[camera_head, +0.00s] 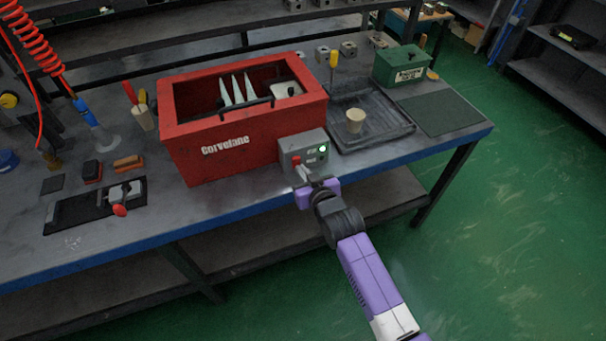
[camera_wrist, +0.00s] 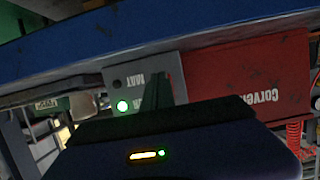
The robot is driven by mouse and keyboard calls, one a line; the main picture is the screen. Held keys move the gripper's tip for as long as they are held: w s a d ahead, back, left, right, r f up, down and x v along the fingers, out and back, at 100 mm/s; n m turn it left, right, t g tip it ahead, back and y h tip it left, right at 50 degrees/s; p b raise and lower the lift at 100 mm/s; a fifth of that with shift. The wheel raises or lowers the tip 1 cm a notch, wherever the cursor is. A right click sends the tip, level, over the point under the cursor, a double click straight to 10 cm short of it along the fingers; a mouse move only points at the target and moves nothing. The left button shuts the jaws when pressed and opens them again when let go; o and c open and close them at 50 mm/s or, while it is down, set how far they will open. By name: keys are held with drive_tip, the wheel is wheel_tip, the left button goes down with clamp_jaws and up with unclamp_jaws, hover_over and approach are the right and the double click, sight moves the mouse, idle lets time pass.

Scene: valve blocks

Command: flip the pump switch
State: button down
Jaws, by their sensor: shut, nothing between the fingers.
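The pump's control box (camera_head: 303,149) is a small grey box at the front of the red Corvelane tub (camera_head: 215,143). Its face carries a red part (camera_head: 296,160) at the left and a lit green-white lamp (camera_head: 323,149) at the right. My gripper (camera_head: 301,174) is shut and empty, its tips close in front of the lower left of the box. In the wrist view the picture is upside down; the box (camera_wrist: 131,78), its lit lamp (camera_wrist: 122,106) and the dark fingers (camera_wrist: 157,92) show. The fingers hide part of the face, and I cannot tell whether they touch it.
A black tray (camera_head: 377,136) with a beige cup (camera_head: 355,121) lies right of the box. A green box (camera_head: 401,65) stands behind it. A clamp on a black mat (camera_head: 75,214) lies left of the tub. The blue bench edge (camera_head: 150,244) runs below.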

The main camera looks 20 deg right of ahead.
drive_tip(key=shift+p, duration=0.35)
drive_tip(key=shift+w, duration=0.1)
drive_tip(key=shift+r+p, duration=0.65)
drive_tip(key=shift+r, duration=0.15)
